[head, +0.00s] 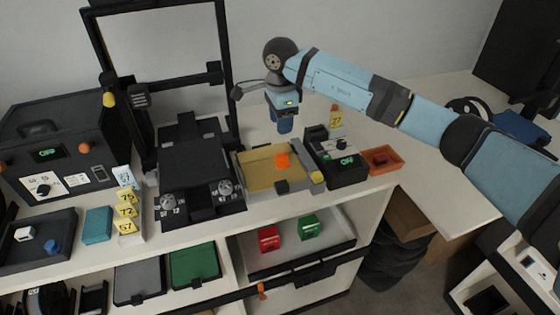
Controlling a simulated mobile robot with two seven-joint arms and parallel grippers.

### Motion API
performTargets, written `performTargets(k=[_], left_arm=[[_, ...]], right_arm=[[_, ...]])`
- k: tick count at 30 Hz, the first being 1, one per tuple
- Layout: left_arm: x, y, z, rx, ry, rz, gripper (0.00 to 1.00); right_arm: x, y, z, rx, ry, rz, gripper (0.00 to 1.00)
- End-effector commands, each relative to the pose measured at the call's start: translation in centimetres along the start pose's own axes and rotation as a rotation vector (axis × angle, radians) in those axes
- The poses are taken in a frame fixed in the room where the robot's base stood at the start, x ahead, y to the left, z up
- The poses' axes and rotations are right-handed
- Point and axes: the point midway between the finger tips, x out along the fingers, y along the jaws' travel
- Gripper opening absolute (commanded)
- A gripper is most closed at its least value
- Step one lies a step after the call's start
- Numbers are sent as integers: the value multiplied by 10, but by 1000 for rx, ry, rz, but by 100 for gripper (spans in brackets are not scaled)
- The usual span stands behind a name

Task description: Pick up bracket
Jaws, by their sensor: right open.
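A small bright orange piece (282,160), which I take to be the bracket, lies on a tan plate (258,176) with a grey rim on the worktop. My right gripper (285,128) points down above and behind the plate, apart from the orange piece. It is open, with nothing seen in it. The gap between its fingers is hard to make out at this size. My left gripper is out of view.
A black 3D printer with a tall frame (230,95) stands left of the plate. A black control box (345,172) and an orange tray (382,161) are to its right. Red (268,238) and green (308,227) boxes sit on the shelf below.

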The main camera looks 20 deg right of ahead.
Motion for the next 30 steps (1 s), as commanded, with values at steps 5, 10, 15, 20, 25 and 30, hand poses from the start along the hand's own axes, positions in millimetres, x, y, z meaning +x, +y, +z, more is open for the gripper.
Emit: performTargets(k=[5, 10, 15, 20, 25, 30], left_arm=[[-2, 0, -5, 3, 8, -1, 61], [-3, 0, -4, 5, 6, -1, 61], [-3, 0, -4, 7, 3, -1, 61], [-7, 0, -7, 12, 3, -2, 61], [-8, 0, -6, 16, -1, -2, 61], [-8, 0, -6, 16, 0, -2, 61]], right_arm=[[35, 1, 1, -1, -3, 4, 45], [53, 0, 2, 0, -4, 1, 45], [62, 1, 2, -1, -5, 2, 45], [82, 3, 6, 0, -6, 4, 45], [105, 3, 6, 0, -5, 2, 45], [109, 2, 6, -1, -5, 1, 45]])
